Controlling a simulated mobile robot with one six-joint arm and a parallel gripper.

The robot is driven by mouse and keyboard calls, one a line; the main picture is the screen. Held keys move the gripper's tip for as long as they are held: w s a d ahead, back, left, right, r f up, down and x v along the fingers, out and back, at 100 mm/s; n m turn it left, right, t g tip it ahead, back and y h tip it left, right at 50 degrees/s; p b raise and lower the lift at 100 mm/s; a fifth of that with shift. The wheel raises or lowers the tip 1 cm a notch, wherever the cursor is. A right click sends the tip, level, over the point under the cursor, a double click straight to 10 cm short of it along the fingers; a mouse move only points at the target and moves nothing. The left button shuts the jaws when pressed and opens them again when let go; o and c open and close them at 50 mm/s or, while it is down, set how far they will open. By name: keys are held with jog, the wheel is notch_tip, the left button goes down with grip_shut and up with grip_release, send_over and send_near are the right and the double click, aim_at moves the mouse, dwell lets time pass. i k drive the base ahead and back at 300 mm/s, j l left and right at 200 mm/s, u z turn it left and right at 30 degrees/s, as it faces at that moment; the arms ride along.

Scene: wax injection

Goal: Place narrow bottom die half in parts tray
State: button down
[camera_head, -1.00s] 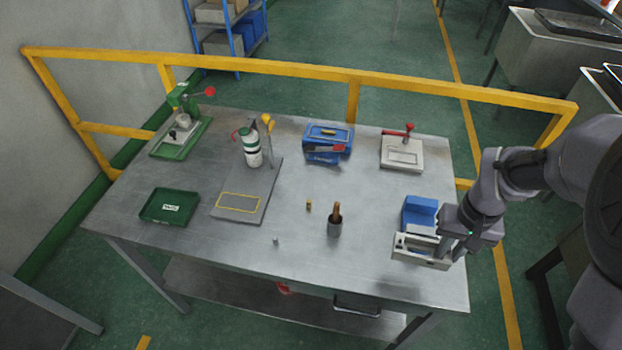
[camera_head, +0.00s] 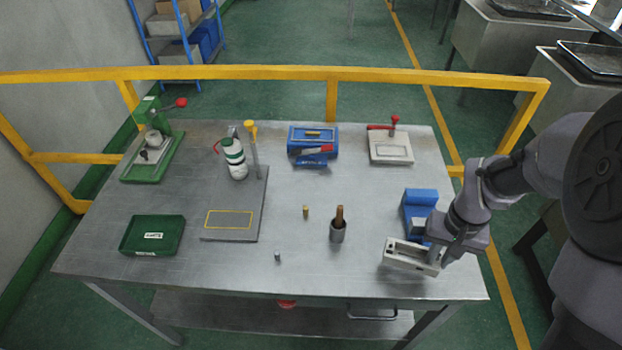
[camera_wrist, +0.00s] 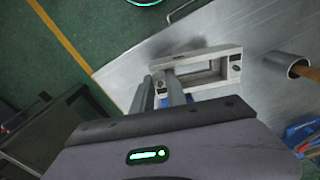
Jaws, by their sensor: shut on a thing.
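My gripper (camera_head: 436,262) is shut on a pale grey rectangular frame with an open middle, the narrow bottom die half (camera_head: 404,258). It is at the right front of the table, in front of a blue block. The wrist view shows the fingers (camera_wrist: 173,88) at one end of the frame (camera_wrist: 236,67). Whether the frame touches the tabletop is hard to tell. The parts tray is probably the shallow green tray (camera_head: 128,242) with a white label, at the table's left front. It looks empty and is far left of my gripper.
A blue block (camera_head: 419,206) stands behind the frame. A grey cup (camera_head: 338,234) with brown sticks, a small brass piece (camera_head: 306,211) and a small metal piece (camera_head: 278,257) stand mid-table.

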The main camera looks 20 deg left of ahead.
aim_at(154, 235)
jog(key=k+j, duration=0.1)
jog(key=j, duration=1.85)
jog(key=k+j, duration=0.15)
jog(key=j, duration=0.85)
